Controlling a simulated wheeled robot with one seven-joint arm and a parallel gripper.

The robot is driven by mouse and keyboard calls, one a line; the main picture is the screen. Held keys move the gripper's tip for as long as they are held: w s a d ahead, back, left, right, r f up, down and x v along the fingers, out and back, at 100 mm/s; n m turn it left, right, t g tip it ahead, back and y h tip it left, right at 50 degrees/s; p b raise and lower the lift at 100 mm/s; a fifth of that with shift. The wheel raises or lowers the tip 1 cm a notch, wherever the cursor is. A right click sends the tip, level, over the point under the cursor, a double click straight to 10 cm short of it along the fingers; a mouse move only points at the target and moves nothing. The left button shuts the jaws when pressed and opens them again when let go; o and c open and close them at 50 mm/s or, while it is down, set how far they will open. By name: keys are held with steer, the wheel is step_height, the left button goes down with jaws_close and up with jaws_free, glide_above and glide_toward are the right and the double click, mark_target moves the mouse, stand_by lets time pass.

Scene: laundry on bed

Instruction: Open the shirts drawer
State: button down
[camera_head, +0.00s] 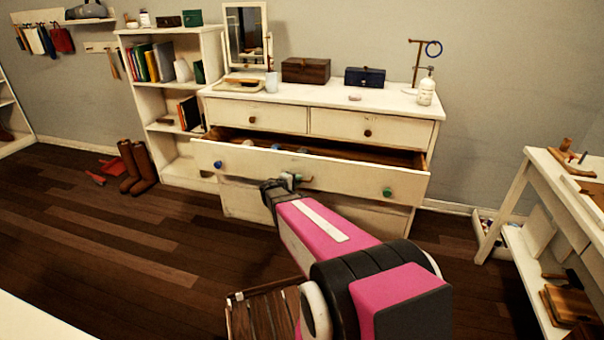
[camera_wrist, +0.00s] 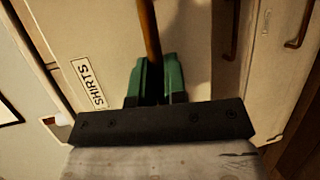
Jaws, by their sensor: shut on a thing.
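The shirts drawer (camera_head: 345,173) is the wide drawer below the two small top drawers of the white dresser. It is pulled well out, and its brown interior shows from above. Its front has a blue knob at the left and a green knob at the right. My gripper (camera_head: 288,181) is at the middle of this front. In the wrist view, its green fingers (camera_wrist: 152,82) are shut on a brown bar handle (camera_wrist: 149,30). A "SHIRTS" label (camera_wrist: 89,83) is on the front beside the handle. The gripper hides part of the handle.
The two small top drawers (camera_head: 257,116) are closed. Boxes (camera_head: 306,70), a mirror and a bottle stand on the dresser top. A slatted wooden item (camera_head: 262,312) is below my arm. A white table (camera_head: 575,195) is at the right. Boots (camera_head: 143,165) stand left; floor there is mostly clear.

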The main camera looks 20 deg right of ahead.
steer(key=s+a, duration=0.6)
steer(key=s, duration=0.3)
steer(key=shift+a, duration=0.1)
steer(key=c, duration=1.2)
jaws_free()
steer(key=shift+o, duration=0.2)
steer(key=shift+s, duration=0.1)
steer(key=v, duration=1)
steer(key=shift+a, duration=0.35)
steer(key=shift+s+r, duration=0.1)
steer(key=shift+s, duration=0.05)
steer(key=s+d+f+m+g+y, duration=0.3)
steer(key=s+d+m+g+y, duration=0.25)
steer(key=s+g, duration=0.2)
steer(key=s+a+y, duration=0.1)
steer(key=y, duration=0.1)
steer(key=a+r+m+g+y, duration=0.1)
steer(key=y, duration=0.2)
steer(key=s+a+m+y, duration=0.1)
steer(key=y, duration=0.2)
steer(key=shift+s+r, duration=0.3)
steer(key=shift+s, duration=0.05)
